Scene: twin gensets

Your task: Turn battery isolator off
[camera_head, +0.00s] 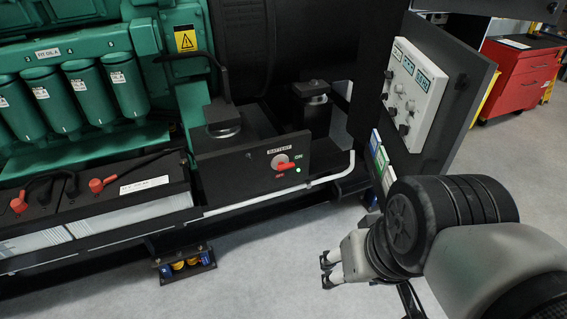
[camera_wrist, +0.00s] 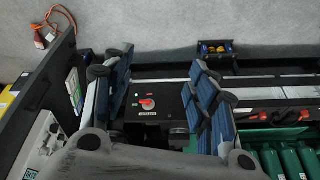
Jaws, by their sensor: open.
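The battery isolator (camera_head: 284,166) is a red rotary handle on a pale round base, on a black panel under a "BATTERY" label. Its handle lies roughly horizontal, pointing right in the head view. A small green marking sits above right, a small red one below, and a green lamp (camera_head: 298,170) glows beside it. In the wrist view the red handle (camera_wrist: 147,104) shows between my fingers, farther off, with the label upside down. My gripper (camera_head: 329,271) is open and empty, apart from the isolator, to its lower right in the head view. Its fingers (camera_wrist: 160,72) are spread wide.
A hinged dark panel with a white control box (camera_head: 415,92) stands right of the isolator, close to my arm. Batteries with red terminals (camera_head: 96,186) and a green engine (camera_head: 80,75) are left.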

